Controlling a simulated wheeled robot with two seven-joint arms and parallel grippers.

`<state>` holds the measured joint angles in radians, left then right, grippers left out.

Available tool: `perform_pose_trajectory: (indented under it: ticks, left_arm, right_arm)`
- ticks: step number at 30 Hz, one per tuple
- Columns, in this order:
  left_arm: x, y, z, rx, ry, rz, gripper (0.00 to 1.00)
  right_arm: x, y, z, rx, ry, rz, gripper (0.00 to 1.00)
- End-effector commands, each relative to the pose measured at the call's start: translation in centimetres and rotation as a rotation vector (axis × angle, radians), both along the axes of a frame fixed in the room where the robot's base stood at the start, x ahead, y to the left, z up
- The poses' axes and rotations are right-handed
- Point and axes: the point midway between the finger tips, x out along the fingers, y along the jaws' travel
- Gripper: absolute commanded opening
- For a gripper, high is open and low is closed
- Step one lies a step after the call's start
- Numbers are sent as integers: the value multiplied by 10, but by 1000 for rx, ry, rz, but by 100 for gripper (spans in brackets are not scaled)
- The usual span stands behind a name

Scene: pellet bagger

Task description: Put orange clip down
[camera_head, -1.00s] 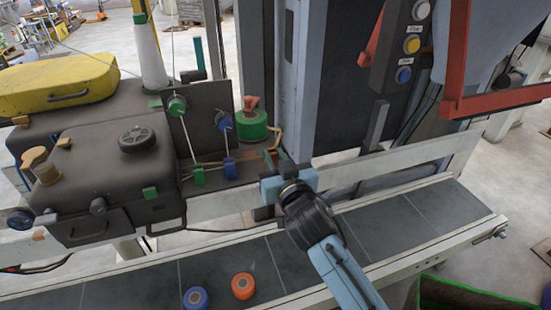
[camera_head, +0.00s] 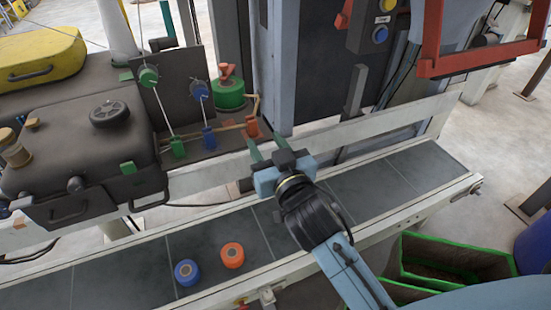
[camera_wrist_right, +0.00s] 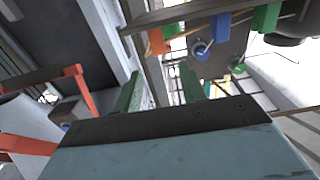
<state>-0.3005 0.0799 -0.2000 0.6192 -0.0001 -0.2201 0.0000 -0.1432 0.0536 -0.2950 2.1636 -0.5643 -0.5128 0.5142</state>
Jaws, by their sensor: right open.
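The orange clip (camera_head: 252,127) is small and stands at the right end of a row, beside a blue clip (camera_head: 209,137) and a green clip (camera_head: 178,147), at the foot of a dark panel. My right gripper (camera_head: 263,141) is open and empty, its two green fingers pointing at the orange clip from the front with a small gap between. In the right wrist view the orange clip (camera_wrist_right: 158,42) shows beyond and between the spread fingers (camera_wrist_right: 160,88). Its lower contact with the bench is too small to tell. My left gripper is not in view.
A green reel (camera_head: 230,93) with an orange top stands behind the clips. A dark conveyor (camera_head: 386,185) with pale rails runs below my right arm. A blue roll (camera_head: 187,272) and an orange roll (camera_head: 232,255) sit on it. Green-edged bins (camera_head: 450,262) are at lower right.

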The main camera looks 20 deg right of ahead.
Motion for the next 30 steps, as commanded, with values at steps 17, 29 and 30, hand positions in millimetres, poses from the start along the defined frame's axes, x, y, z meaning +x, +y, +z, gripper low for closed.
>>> perform_pose_trajectory:
  ticks: [17, 29, 30]
  left_arm:
    - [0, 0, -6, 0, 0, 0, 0]
    - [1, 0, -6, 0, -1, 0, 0]
    - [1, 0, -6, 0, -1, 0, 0]
  right_arm:
    - [-48, -2, 1, 0, -1, 0, 41]
    - [-41, 9, -160, -90, 306, 65, 41]
    - [-46, 9, -195, -107, 373, 79, 41]
